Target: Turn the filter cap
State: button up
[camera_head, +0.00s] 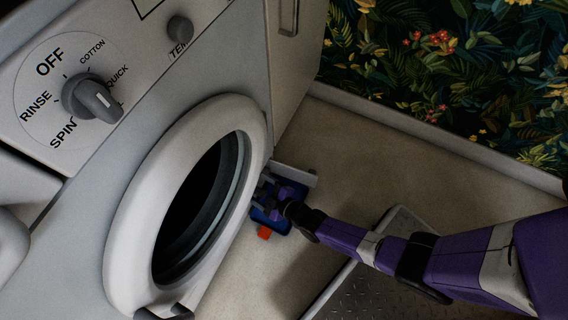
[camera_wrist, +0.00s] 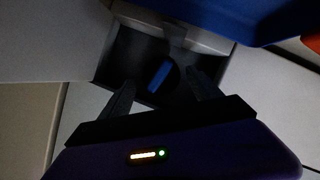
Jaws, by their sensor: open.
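In the wrist view the filter cap shows as a blue raised grip (camera_wrist: 159,76) on a dark round piece inside a dark recess low on the washing machine's front. My gripper (camera_wrist: 160,80) points into the recess. Its two dark fingers are spread apart, one on each side of the blue grip, and nothing is held. I cannot tell how deep the fingertips are relative to the cap. In the head view my gripper (camera_head: 268,186) is at the machine's lower front, and the cap is hidden there.
A blue object (camera_head: 267,222) with an orange part (camera_head: 265,233) lies beside my gripper; its blue side also fills the upper right of the wrist view (camera_wrist: 225,15). A pale panel (camera_head: 296,174) stands out close by. The round door (camera_head: 135,235) is above. Floor (camera_head: 350,150) is clear to the right.

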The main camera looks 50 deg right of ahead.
jog(key=shift+w+d+r+m+g+y+b, duration=0.1)
jog(key=shift+d+m+g+y+b, duration=0.2)
jog(key=shift+m+y, duration=0.6)
jog(key=shift+d+m+g+y+b, duration=0.1)
jog(key=shift+m+g+y+b, duration=0.25)
jog(key=shift+m, duration=0.85)
jog(key=shift+y, duration=0.25)
